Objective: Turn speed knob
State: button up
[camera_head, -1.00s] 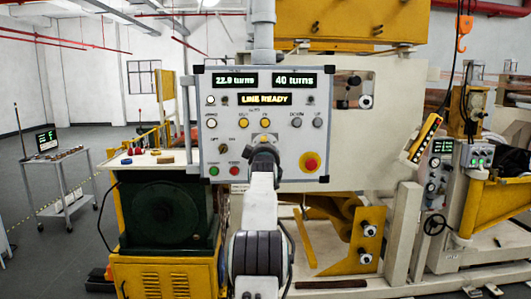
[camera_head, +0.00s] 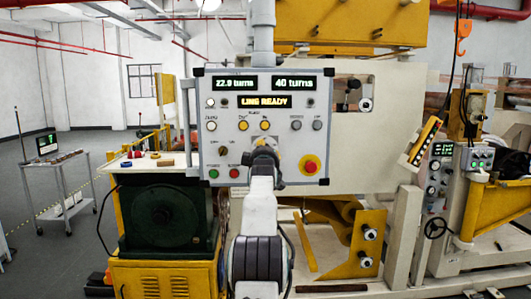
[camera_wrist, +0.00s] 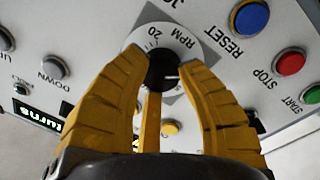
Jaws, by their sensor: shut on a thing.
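The speed knob (camera_wrist: 161,70) is a black knob on a white round dial plate (camera_wrist: 178,40) marked RPM and 20, seen in the wrist view. My gripper (camera_wrist: 163,64) has its yellow fingers on either side of the knob and is shut on it. The fingers cover part of the dial scale, and the knob's pointer cannot be made out. In the head view my gripper (camera_head: 266,150) is at the lower middle of the grey control panel (camera_head: 225,112) and hides the knob. The panel displays (camera_head: 264,101) read 22.9 turns, 40 turns and LINE READY.
In the wrist view a blue reset button (camera_wrist: 249,18), a red stop button (camera_wrist: 289,62) and a green start button (camera_wrist: 312,95) lie right of the dial. A red emergency button (camera_head: 310,166) is close right of my gripper. A dark green machine (camera_head: 167,217) stands below left.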

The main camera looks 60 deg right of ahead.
jog(key=o, duration=0.8)
jog(key=shift+w+a+r, duration=0.1)
jog(key=shift+r, duration=0.15)
jog(key=o, duration=0.4)
jog(key=shift+f, duration=0.2)
jog(key=shift+o, duration=0.2)
jog(key=v, duration=1.1)
jog(key=shift+s+a, duration=0.25)
jog(key=shift+a, duration=0.1)
